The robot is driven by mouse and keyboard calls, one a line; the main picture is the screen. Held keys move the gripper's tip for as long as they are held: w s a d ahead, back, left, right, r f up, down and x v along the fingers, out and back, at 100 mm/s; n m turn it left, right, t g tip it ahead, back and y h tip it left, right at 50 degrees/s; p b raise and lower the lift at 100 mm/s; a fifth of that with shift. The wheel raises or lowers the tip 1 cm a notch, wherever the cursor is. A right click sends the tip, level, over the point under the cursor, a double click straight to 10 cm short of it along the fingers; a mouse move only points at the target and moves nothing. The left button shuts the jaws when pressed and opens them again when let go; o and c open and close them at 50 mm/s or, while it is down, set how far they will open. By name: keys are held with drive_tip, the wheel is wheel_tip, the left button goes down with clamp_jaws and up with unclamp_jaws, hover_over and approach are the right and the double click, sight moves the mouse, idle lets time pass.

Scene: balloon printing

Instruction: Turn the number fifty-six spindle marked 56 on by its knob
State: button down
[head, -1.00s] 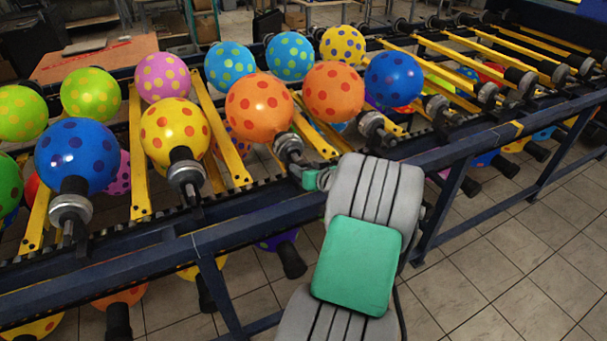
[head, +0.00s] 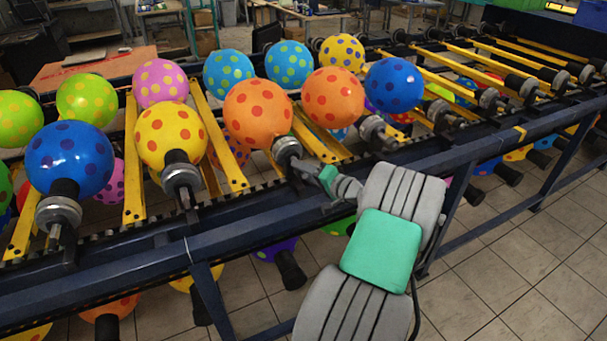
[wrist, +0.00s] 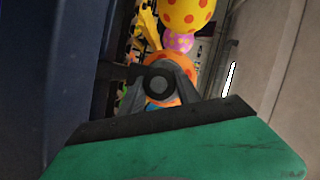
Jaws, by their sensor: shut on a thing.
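The spindle (head: 287,150) under the nearer orange balloon (head: 258,113) stands at the front of the rack in the head view. I cannot read a 56 on it or on any other spindle. My gripper (head: 311,168) is at the lower right of that spindle, at its knob end. In the wrist view a round dark knob (wrist: 158,85) sits between the two grey fingers of my gripper (wrist: 159,92), which are shut on it. In the head view the knob is too small and partly hidden to tell which way it is turned.
Neighbouring spindles carry a yellow balloon (head: 171,135) and a blue balloon (head: 70,158) to the left, and another orange balloon (head: 333,97) to the right. A dark blue rail (head: 130,262) runs along the rack's front, close beneath my wrist. Tiled floor (head: 500,260) lies open at the right.

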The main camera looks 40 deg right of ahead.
drive_tip(key=shift+m+t+y, duration=0.3)
drive_tip(key=shift+m+t, duration=0.2)
drive_tip(key=shift+m, duration=0.5)
drive_tip(key=c, duration=0.9)
unclamp_jaws()
drive_tip(key=shift+o, duration=0.2)
drive_tip(key=shift+s, duration=0.15)
